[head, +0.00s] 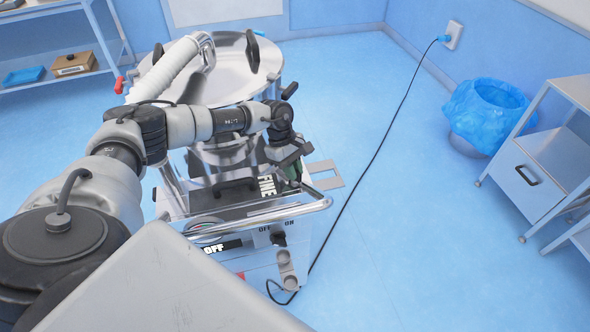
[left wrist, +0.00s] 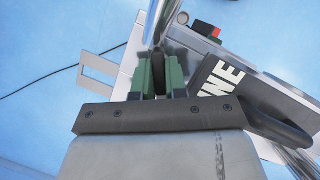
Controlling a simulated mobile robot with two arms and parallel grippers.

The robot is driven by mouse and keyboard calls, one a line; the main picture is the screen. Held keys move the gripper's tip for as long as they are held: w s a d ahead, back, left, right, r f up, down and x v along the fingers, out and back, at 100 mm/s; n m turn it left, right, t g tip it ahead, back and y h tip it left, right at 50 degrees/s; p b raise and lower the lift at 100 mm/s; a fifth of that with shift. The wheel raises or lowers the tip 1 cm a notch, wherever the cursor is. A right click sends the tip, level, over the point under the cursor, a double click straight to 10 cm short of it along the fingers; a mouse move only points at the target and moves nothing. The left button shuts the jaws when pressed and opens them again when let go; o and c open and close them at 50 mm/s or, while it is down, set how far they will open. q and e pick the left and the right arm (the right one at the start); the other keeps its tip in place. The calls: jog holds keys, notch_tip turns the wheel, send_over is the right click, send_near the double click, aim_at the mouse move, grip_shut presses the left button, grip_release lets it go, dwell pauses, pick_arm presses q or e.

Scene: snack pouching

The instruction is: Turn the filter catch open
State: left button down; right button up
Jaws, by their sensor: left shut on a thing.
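The vacuum-like steel machine stands in front of me, with a dark filter panel (head: 222,201) marked FINE. My left gripper (head: 293,172) reaches down at the right end of that panel. In the left wrist view, its green fingers (left wrist: 158,78) are shut on a narrow dark piece (left wrist: 157,80), which I take to be the filter catch. Most of this piece is hidden between the fingers, so I cannot tell its turn angle. The panel's FINE label (left wrist: 221,79) shows beside the fingers, partly cut off by the gripper body. My right gripper is not in view.
A steel rail (head: 260,214) runs across the machine's front, above a switch (head: 278,238). A flat metal bracket (head: 325,174) sticks out at right. A black cable (head: 372,150) runs over the floor to a wall socket. A blue-lined bin (head: 487,104) stands right.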

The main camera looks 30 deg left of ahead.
pick_arm(q)
jog(key=c, duration=1.2)
grip_release()
jog(key=shift+o, duration=0.2)
jog(key=shift+r, duration=0.1)
jog(key=b+v, duration=0.2)
jog(key=v, duration=0.4)
jog(key=shift+w+a+r, duration=0.1)
jog(key=shift+a+r, duration=0.1)
jog(key=shift+r, duration=0.15)
jog(key=shift+a+r, duration=0.1)
jog(key=shift+r, duration=0.25)
